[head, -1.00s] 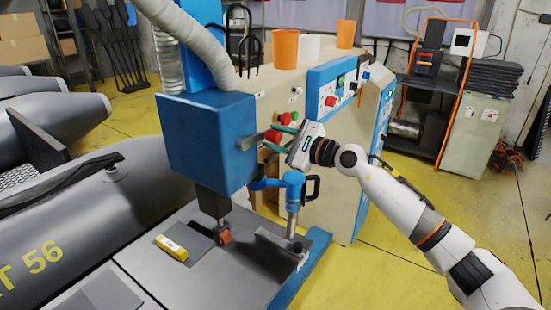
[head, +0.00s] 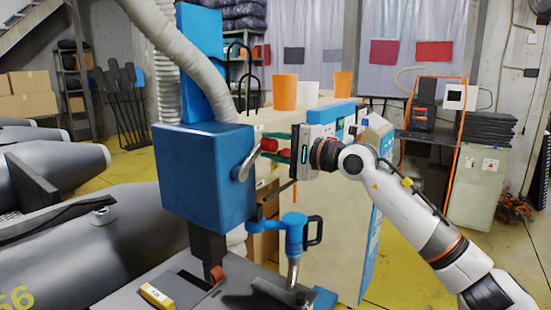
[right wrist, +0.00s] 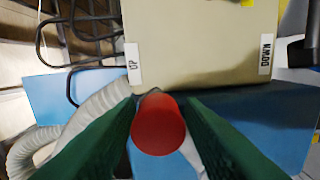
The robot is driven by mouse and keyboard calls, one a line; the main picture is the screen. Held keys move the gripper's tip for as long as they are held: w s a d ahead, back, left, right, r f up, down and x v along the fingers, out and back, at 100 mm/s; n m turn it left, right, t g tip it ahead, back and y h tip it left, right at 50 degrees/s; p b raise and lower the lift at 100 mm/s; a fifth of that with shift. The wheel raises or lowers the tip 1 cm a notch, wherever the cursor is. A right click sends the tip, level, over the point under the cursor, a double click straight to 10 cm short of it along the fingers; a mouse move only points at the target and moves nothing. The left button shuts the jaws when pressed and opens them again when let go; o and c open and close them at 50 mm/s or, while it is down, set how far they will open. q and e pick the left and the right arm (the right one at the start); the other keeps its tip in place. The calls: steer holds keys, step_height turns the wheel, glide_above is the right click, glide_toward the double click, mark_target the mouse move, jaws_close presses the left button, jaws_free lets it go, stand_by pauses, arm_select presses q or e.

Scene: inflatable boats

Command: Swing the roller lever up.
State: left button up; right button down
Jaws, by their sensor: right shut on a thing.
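The roller lever (head: 243,168) is a bent metal arm on the right side of the blue machine head (head: 205,180). It slants upward to a red knob (head: 268,145). My right gripper (head: 276,151) has its green fingers shut on this knob. In the right wrist view the red knob (right wrist: 158,125) sits between the two green fingers. Beyond it, a beige panel carries an "UP" label (right wrist: 133,64) on the left and a "DOWN" label (right wrist: 265,54) on the right. The knob is nearer the UP side. My left gripper is not in view.
A blue tool with a black handle (head: 293,240) stands just below my right gripper. A grey ribbed hose (head: 190,50) hangs over the machine head. Cups, including an orange one (head: 285,91), stand on the cabinet behind. Grey boats lie at the left.

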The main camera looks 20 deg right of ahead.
steer(key=shift+s+r, duration=0.15)
steer(key=shift+r, duration=0.45)
steer(key=c, duration=1.2)
jaws_free()
steer(key=shift+o, duration=0.3)
steer(key=shift+a+f, duration=0.15)
steer(key=shift+f, duration=0.1)
